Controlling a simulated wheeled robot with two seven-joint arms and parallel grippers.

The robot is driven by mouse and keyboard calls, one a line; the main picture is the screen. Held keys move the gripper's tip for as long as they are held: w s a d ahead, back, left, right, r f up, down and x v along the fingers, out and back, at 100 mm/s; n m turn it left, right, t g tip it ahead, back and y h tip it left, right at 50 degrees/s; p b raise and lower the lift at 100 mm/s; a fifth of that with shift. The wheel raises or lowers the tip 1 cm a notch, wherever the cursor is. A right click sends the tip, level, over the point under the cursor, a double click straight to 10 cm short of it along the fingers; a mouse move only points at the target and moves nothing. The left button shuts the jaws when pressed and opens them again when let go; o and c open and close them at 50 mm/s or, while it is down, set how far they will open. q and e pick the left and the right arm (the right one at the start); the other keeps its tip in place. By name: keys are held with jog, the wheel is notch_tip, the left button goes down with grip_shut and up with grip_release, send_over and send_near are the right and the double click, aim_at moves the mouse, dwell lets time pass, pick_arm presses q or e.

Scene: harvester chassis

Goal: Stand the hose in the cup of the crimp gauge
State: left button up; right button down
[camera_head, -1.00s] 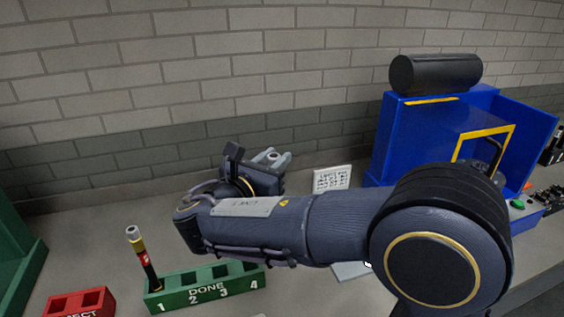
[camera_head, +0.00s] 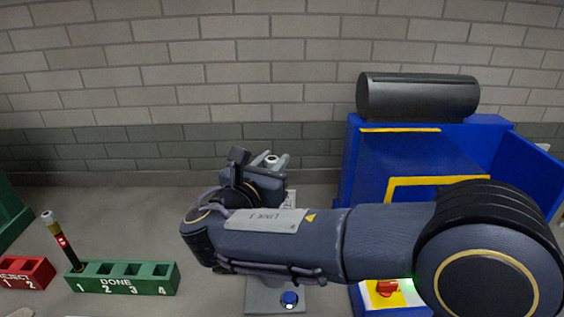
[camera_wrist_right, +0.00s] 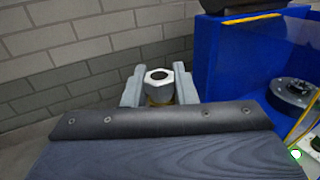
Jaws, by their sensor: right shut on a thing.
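My right gripper (camera_head: 270,162) is shut on a hose, whose pale hex end fitting (camera_head: 271,159) shows between the fingers. In the right wrist view the fitting (camera_wrist_right: 159,78) points up with its round hole visible, between the two grey fingers (camera_wrist_right: 160,90). The rest of the hose is hidden by my wrist and arm. A grey plate with a blue knob (camera_head: 289,298), perhaps the base of the crimp gauge, shows below my forearm. Its upper part and any cup are hidden behind my arm. My left gripper is not in view.
A green DONE rack (camera_head: 126,286) holds a dark hose (camera_head: 60,238) leaning in slot 1. A red REJECT rack (camera_head: 38,268) is at its left. A blue machine with a black roll (camera_head: 418,97) stands at right. Bench behind the DONE rack is clear.

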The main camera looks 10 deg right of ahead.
jog(key=shift+f, duration=0.15)
notch_tip(320, 180, down, 5)
jog(key=b, duration=0.4)
jog(key=shift+r+b, duration=0.2)
jog(key=shift+b, duration=0.15)
jog(key=shift+r, duration=0.1)
jog(key=shift+f+b, duration=2.25)
jog(key=shift+f, duration=1.4)
jog(key=c, duration=1.1)
grip_release()
